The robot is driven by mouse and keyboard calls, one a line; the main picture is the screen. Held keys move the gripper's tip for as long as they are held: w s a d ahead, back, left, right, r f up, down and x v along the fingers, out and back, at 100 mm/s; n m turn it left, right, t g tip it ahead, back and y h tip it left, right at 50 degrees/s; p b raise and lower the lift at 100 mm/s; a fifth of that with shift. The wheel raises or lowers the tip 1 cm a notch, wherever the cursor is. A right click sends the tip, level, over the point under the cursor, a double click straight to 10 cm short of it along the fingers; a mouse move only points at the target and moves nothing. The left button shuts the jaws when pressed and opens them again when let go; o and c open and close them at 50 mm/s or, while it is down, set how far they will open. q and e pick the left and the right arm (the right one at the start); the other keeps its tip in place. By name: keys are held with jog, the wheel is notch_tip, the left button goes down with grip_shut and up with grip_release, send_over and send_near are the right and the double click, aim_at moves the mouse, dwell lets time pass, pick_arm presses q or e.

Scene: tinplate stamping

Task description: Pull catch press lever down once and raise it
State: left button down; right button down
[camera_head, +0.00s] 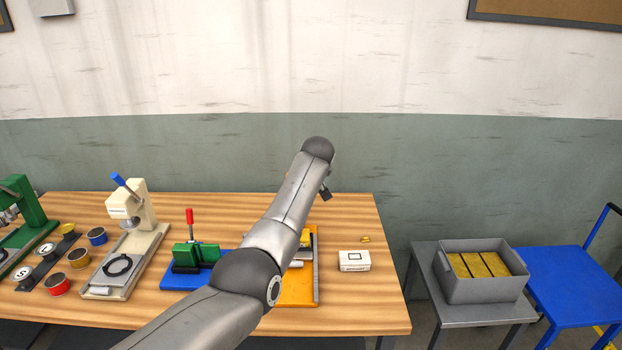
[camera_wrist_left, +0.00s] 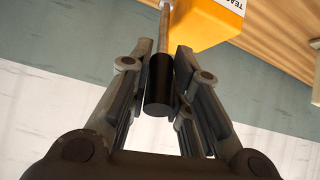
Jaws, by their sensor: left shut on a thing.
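The catch press is orange-yellow. In the head view its base (camera_head: 300,290) shows on the bench, and my left arm hides most of its body. In the left wrist view its body (camera_wrist_left: 208,22) is at the top, with part of a label. Its lever has a black cylindrical grip (camera_wrist_left: 159,88) on a thin metal rod. My left gripper (camera_wrist_left: 162,68) has its fingers closed on either side of this grip. In the head view the arm hides the lever and the fingers, so I cannot tell the lever's height there. My right gripper is not in view.
Left of the press stand a green toggle fixture with a red handle (camera_head: 189,217) on a blue base, a cream press (camera_head: 132,208) and a green press (camera_head: 25,205). A white box (camera_head: 354,261) sits right of it. A grey crate (camera_head: 484,288) holds yellow blocks.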

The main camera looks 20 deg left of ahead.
pick_arm(q)
jog(key=shift+w+a+r, duration=0.15)
jog(key=shift+w+r, duration=0.15)
jog(key=shift+r, duration=0.2)
dwell(0.5)
jog(key=c, duration=1.3)
grip_release()
jog(key=shift+w+g, duration=0.1)
jog(key=shift+g, duration=0.2)
jog(key=shift+f, duration=0.25)
jog(key=shift+r, duration=0.15)
jog(key=shift+s+d+r, duration=0.25)
jog(key=shift+s, duration=0.1)
jog(key=v, duration=1)
jog(key=shift+s+a+r, duration=0.1)
jog(key=shift+s+r, duration=0.2)
jog(key=shift+s, duration=0.05)
